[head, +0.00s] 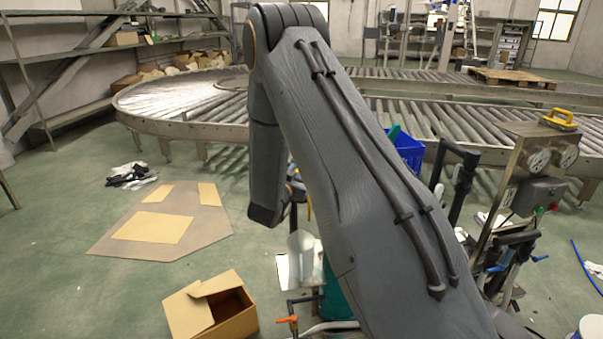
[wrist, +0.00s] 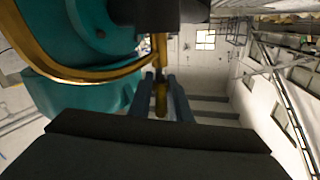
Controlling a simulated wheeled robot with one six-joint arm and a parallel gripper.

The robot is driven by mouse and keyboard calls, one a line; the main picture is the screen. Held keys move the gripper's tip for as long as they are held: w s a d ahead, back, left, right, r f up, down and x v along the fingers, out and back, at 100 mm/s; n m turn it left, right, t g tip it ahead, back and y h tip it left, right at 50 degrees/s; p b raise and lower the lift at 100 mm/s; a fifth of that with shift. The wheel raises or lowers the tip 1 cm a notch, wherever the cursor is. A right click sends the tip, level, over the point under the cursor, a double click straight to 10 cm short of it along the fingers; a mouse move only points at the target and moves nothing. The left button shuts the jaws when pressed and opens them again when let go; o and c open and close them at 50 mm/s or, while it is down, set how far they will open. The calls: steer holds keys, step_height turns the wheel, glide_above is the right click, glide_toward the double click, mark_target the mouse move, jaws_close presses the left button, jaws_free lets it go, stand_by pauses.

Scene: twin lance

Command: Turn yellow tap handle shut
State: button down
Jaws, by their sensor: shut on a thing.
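The yellow tap handle (wrist: 161,102) shows in the wrist view as a narrow yellow piece between the two blue-grey fingers of my gripper (wrist: 163,88). The fingers are shut on it, one on each side. A teal rounded body (wrist: 85,25) with a curved yellow pipe or band (wrist: 75,75) is at the upper left, close to the fingers. A dark block at the top hides part of what the handle joins. In the head view my arm hides the gripper and the yellow handle. How far the handle is turned cannot be told.
In the head view, an orange lever (head: 287,319) on a pipe stands near an open cardboard box (head: 212,308). A post with gauges (head: 538,160) stands at right. A roller conveyor (head: 440,105) runs behind. Flat cardboard (head: 165,222) lies on open floor at left.

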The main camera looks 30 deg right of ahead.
steer(key=m+g+h+b, duration=0.1)
steer(key=m+g+b, duration=0.1)
steer(key=g, duration=0.1)
steer(key=m+g+h+b, duration=0.1)
steer(key=m+g, duration=0.1)
steer(key=m+g+h+b, duration=0.2)
steer(key=g, duration=0.1)
steer(key=shift+w+a+f+g+b, duration=0.15)
steer(key=shift+w+a+g+b, duration=0.15)
steer(key=shift+w, duration=0.1)
steer(key=m+g+b, duration=0.4)
steer(key=g, duration=0.2)
steer(key=shift+d, duration=0.15)
steer(key=shift+m+g+b, duration=0.7)
steer(key=shift+g+b, duration=0.2)
steer(key=shift+b, duration=0.1)
steer(key=shift+r+g, duration=0.3)
steer(key=shift+d, duration=0.1)
steer(key=c, duration=1.8)
jaws_free()
steer(key=shift+f, duration=0.1)
